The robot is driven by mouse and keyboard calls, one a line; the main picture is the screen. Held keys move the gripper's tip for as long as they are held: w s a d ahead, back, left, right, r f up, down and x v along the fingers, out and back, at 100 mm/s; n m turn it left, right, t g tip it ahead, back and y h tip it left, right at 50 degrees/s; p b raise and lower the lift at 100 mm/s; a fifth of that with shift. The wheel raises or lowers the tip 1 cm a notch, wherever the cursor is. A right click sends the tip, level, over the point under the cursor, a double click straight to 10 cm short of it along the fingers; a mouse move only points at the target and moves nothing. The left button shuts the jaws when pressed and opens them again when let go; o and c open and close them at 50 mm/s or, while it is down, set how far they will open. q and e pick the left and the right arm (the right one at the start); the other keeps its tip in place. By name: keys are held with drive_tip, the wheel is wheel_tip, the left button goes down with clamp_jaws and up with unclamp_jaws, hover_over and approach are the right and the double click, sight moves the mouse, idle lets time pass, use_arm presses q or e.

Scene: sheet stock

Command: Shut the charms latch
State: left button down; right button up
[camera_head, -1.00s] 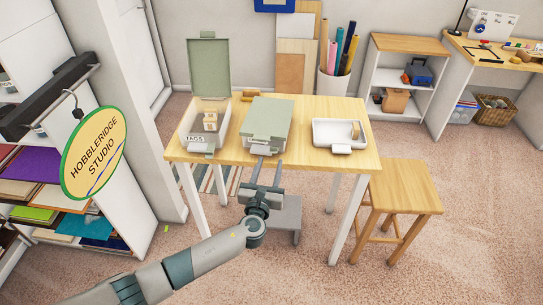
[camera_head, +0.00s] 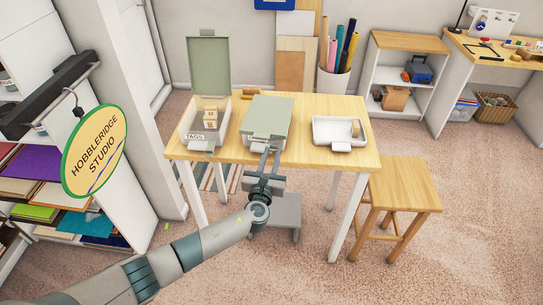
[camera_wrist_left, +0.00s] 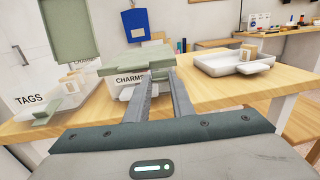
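The charms box (camera_head: 267,118) stands mid-table with its pale green lid down. Its CHARMS label (camera_wrist_left: 129,79) shows in the wrist view, partly covered by my fingers. A small latch tab (camera_head: 259,146) is at its front edge; its exact angle is hard to tell. My left gripper (camera_head: 271,152) is in front of the box, its fingertips at the latch and just under the lid's front lip. The fingers are apart with a gap between them and nothing clearly held. Whether they touch the latch is hidden. My right gripper is out of view.
Left of it, the tags box (camera_head: 190,131) stands open, lid (camera_head: 208,62) upright, small blocks inside. On the right is a white tray (camera_head: 323,140) holding a tan item. A wooden stool (camera_head: 395,188) stands right of the table (camera_head: 305,159). A hanging oval sign (camera_head: 95,150) is at left.

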sight(273, 150)
use_arm(q)
drive_tip(key=shift+w+r+g+p, duration=0.15)
drive_tip(key=shift+r+g+p, duration=0.35)
drive_tip(key=shift+p, duration=1.2)
drive_tip(key=shift+w+r+g+p, duration=0.15)
drive_tip(key=shift+r+g+p, duration=0.3)
drive_tip(key=shift+p, duration=1.2)
drive_tip(key=shift+w+r, duration=0.1)
drive_tip(key=shift+w+r+g+p, duration=0.15)
drive_tip(key=shift+w+g+p, duration=0.05)
drive_tip(key=shift+g+p, duration=0.35)
drive_tip(key=shift+w+r+g, duration=0.5)
drive_tip(key=shift+r+g, duration=0.05)
drive_tip(key=shift+g, duration=0.45)
drive_tip(key=shift+d+g+y, duration=0.1)
drive_tip(key=shift+g+y, duration=0.2)
drive_tip(key=c, duration=1.5)
unclamp_jaws()
drive_tip(key=shift+s+r, duration=0.1)
